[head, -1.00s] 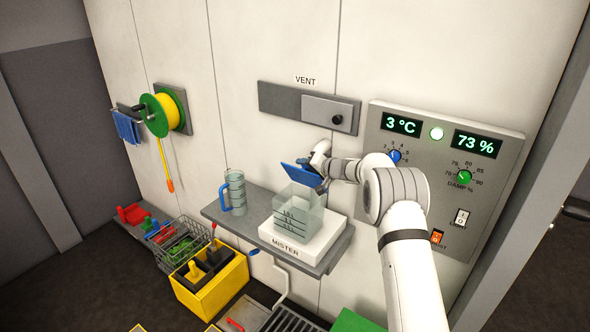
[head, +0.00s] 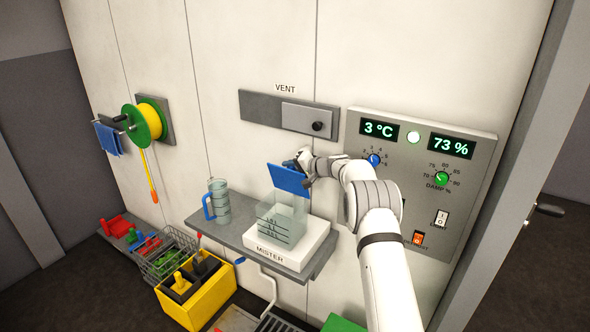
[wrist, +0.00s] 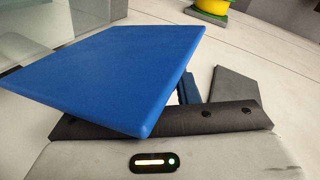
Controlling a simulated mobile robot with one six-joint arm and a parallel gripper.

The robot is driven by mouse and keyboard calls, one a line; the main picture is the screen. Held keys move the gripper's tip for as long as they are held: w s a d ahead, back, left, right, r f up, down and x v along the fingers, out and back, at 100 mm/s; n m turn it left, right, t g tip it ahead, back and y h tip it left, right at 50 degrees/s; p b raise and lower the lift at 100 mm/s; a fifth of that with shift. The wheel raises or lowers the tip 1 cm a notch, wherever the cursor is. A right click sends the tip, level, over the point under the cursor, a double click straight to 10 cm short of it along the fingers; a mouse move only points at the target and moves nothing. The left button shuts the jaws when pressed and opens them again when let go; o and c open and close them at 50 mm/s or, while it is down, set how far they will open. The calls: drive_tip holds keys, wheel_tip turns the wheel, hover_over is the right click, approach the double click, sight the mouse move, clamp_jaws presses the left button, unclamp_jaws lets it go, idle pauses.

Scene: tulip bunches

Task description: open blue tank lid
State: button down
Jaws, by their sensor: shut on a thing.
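The blue tank lid (head: 288,179) is tilted up steeply above the clear tank (head: 282,222), which sits on the white mister base (head: 287,246) on the grey shelf. My gripper (head: 303,164) is at the lid's upper right side and shut on the lid. In the wrist view the lid (wrist: 115,75) fills the left and middle, in front of the dark jaws (wrist: 190,100). The lid hides part of the grip. I cannot tell whether the lid's lower edge touches the tank rim.
A measuring jug with a blue handle (head: 217,201) stands left of the tank on the shelf (head: 203,228). The vent panel (head: 288,112) is on the wall above. The control panel (head: 420,180) is to the right, behind my arm. A yellow box (head: 200,293) stands below.

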drive_tip(key=c, duration=1.2)
unclamp_jaws()
drive_tip(key=shift+s, duration=0.1)
drive_tip(key=shift+o, duration=0.2)
drive_tip(key=shift+b+v, duration=1.1)
drive_tip(key=shift+v, duration=2.8)
